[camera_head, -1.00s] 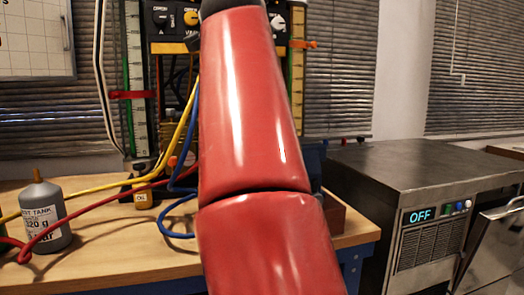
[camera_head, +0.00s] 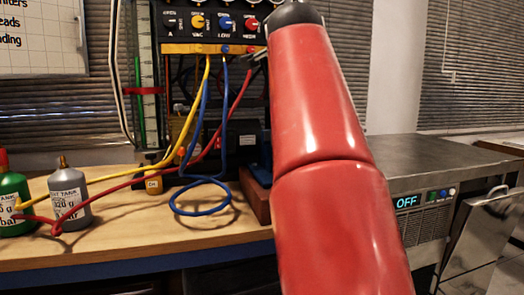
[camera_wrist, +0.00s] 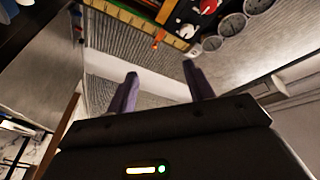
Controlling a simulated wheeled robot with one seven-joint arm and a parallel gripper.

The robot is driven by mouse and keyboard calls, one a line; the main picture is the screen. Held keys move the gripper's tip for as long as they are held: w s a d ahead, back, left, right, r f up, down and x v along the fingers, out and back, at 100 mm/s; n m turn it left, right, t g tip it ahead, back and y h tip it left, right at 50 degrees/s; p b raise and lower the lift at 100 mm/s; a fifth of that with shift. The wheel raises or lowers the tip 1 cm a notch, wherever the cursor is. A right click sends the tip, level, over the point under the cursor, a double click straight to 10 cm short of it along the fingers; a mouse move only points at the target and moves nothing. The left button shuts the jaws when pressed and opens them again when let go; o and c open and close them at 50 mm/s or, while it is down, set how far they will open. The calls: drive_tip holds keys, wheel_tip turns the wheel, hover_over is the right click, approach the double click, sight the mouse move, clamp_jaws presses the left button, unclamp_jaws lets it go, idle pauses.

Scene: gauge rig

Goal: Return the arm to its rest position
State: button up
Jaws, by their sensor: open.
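My red arm (camera_head: 325,110) rises through the right middle of the head view and covers part of the rig, bench and machine behind it. In the wrist view my gripper (camera_wrist: 160,92) shows two dark purple fingers set well apart, with nothing between them. The gripper is open and empty, apart from any object. The rig panel (camera_wrist: 190,22) with knobs and dials lies beyond the fingertips at the top of the wrist view. The gripper's fingers do not show in the head view.
A control panel (camera_head: 215,25) with yellow, blue and red hoses hangs above the wooden bench (camera_head: 120,245). A grey tank (camera_head: 70,200) and a green tank (camera_head: 14,205) stand at the left. A metal machine (camera_head: 425,155) with an "OFF" display stands at the right.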

drive_tip(key=w+d+f+g, duration=0.2)
drive_tip(key=d+f+g, duration=0.2)
drive_tip(key=d+f, duration=0.95)
drive_tip(key=s+d+f+g+y, duration=0.1)
drive_tip(key=s+d+f+g, duration=0.3)
drive_tip(key=f, duration=0.6)
drive_tip(key=s+a+f+n+g, duration=0.2)
drive_tip(key=s+a+f+n, duration=0.2)
drive_tip(key=s+f, duration=0.9)
drive_tip(key=s+a+f+n+g+p, duration=0.1)
drive_tip(key=s+a+f+n+g, duration=0.2)
drive_tip(key=s+f, duration=1.1)
drive_tip(key=s+a+n, duration=0.1)
drive_tip(key=s+n, duration=0.2)
drive_tip(key=shift+n+y, duration=0.3)
drive_tip(key=shift+n, duration=0.1)
